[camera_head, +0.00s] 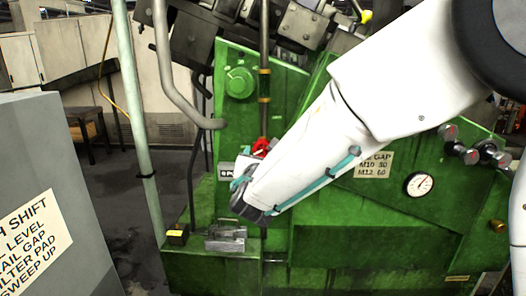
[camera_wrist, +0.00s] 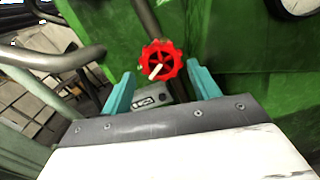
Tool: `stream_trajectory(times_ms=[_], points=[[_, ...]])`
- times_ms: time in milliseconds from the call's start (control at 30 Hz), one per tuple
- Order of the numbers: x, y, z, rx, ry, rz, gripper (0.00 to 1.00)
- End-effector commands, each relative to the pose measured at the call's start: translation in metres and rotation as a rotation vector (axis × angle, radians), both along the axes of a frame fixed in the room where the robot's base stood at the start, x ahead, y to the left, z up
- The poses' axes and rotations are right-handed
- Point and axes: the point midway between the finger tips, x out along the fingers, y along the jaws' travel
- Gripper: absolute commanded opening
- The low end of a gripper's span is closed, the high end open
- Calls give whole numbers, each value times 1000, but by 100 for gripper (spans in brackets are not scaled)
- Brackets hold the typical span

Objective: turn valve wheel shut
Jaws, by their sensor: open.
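The red valve wheel (camera_wrist: 161,61) shows in the wrist view, toothed at its rim, with a pale bar across its middle. It lies beyond and between the teal fingers of my gripper (camera_wrist: 162,88), which are spread apart and touch nothing that I can see. In the head view the red wheel (camera_head: 262,147) is partly hidden behind my white arm. The end of my gripper there is mostly hidden by the arm, so its distance to the wheel is hard to judge.
The green machine (camera_head: 340,240) fills the middle, with a gauge (camera_head: 419,184) and knobs at right. Grey pipes (camera_head: 162,60) rise left of the wheel. A grey labelled cabinet (camera_head: 40,180) stands at left. A small grey box (camera_wrist: 152,98) sits below the wheel.

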Motion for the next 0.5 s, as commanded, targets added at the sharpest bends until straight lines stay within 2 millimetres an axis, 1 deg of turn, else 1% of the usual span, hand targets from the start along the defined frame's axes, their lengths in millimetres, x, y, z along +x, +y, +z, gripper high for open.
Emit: stream_trajectory(times_ms=[33, 200, 333, 500], points=[[9, -1, 0, 1, 1, -3, 61], [32, -2, 0, 1, 1, -3, 61], [40, -3, 0, 2, 1, -3, 61], [42, -2, 0, 2, -1, -2, 61]])
